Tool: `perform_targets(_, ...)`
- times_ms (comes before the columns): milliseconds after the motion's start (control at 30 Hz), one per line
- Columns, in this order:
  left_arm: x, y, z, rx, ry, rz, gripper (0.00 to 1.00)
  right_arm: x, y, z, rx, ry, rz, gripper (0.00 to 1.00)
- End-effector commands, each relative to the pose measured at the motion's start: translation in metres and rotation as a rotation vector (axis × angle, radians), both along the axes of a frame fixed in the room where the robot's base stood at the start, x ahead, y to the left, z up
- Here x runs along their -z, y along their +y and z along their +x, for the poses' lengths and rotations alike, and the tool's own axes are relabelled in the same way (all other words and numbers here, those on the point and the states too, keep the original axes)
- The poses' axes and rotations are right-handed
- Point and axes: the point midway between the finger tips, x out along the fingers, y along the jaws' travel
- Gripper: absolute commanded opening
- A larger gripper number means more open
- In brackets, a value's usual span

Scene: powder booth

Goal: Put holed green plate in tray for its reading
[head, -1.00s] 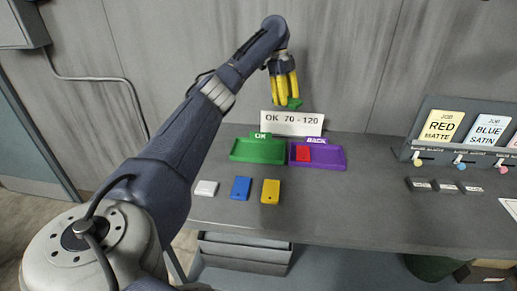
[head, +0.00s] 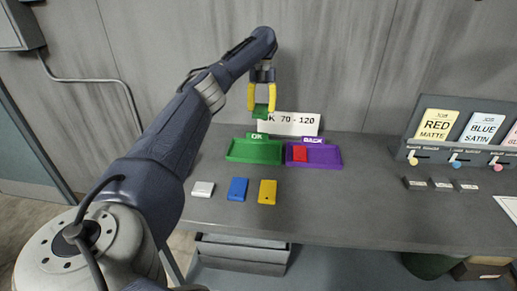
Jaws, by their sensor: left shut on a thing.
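My left gripper (head: 261,100) is shut on the green plate (head: 261,112), held up in front of the white sign with "70 - 120" showing. The plate's hole is too small to make out. Below it, the green tray marked OK (head: 238,152) looks empty on the bench. To its right, the purple tray marked BACK (head: 326,155) holds a red plate (head: 300,154). My right gripper is not in view.
A whitish plate (head: 203,189), a blue plate (head: 238,189) and a yellow plate (head: 267,192) lie in front of the trays. At right stands a rack (head: 412,153) with RED MATTE and BLUE SATIN cards. The bench (head: 345,205) is clear in its middle.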

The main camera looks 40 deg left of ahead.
Motion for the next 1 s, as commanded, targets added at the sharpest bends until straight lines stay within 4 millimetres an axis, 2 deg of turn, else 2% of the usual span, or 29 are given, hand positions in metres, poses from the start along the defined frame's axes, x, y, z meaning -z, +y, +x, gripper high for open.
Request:
perform_targets(100,0.022,-0.001,-0.001,0.0,0.003,-0.002,0.08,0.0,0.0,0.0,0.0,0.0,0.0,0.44)
perform_targets(700,0.127,-0.001,0.0,-0.004,0.002,-0.002,0.08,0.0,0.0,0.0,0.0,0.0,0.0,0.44)
perform_targets(833,0.14,0.0,0.0,-0.005,0.002,0.0,0.08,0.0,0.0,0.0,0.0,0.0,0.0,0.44)
perform_targets(1000,0.147,0.0,0.0,-0.005,0.001,0.0,0.08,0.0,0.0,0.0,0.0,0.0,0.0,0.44)
